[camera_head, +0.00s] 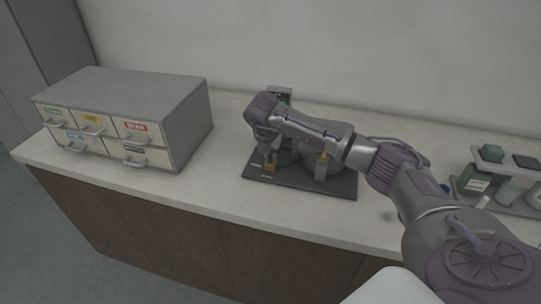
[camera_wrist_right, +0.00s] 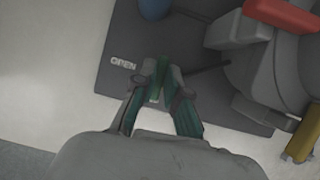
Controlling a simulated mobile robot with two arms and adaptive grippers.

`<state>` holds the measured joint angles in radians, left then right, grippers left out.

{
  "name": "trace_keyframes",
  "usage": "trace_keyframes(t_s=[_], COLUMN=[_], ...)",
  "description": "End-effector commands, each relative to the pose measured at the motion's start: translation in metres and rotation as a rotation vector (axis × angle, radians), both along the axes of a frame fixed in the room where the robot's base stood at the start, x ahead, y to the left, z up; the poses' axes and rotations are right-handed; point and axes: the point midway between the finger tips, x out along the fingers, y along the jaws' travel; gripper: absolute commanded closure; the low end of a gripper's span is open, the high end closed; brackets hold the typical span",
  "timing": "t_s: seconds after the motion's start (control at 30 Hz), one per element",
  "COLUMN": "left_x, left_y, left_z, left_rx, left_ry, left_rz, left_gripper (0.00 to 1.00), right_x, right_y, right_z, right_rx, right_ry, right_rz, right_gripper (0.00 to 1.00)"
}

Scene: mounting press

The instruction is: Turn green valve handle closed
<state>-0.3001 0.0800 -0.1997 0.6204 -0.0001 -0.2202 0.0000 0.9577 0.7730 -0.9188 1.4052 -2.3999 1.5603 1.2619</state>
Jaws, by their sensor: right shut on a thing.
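The mounting press stands on a dark base plate (camera_head: 300,184) on the counter, and my right arm hides much of it. In the right wrist view my right gripper (camera_wrist_right: 162,86) points down over the plate (camera_wrist_right: 190,35). Its fingers are closed around the narrow green valve handle (camera_wrist_right: 163,68), which shows between the fingertips. The word OPEN is printed on the plate just left of the handle. In the head view the right gripper (camera_head: 267,150) is at the left part of the press, and the green handle cannot be made out there. My left gripper is not in view.
A red part (camera_wrist_right: 283,14) and a yellow part (camera_wrist_right: 302,133) of the press lie right of the gripper; a blue knob (camera_wrist_right: 154,8) is above. A drawer cabinet (camera_head: 180,120) stands at the left, and a bottle rack (camera_head: 520,205) at the right. Counter between cabinet and press is clear.

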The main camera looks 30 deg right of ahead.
Motion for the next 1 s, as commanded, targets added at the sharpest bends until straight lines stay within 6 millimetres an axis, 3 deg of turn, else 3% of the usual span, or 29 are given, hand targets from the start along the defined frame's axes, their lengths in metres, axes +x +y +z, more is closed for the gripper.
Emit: trace_keyframes(t_s=[0.63,0.67,0.8,1.0], left_x=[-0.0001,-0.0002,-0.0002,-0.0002], left_y=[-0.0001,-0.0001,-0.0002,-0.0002], left_z=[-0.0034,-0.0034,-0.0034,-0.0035], left_rx=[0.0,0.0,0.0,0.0], left_ry=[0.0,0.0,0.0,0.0], left_rz=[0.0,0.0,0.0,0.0], left_gripper=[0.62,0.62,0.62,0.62], right_x=[0.001,0.001,0.0008,0.0004], right_y=[-0.0002,-0.0002,-0.0001,0.0], right_z=[0.0019,0.0019,0.0014,0.0007], right_rx=[0.0,0.001,0.001,0.001], right_ry=[-0.003,-0.004,-0.002,-0.001], right_rz=[-0.051,-0.05,-0.05,-0.049], right_gripper=[1.0,0.84,0.62,0.62])
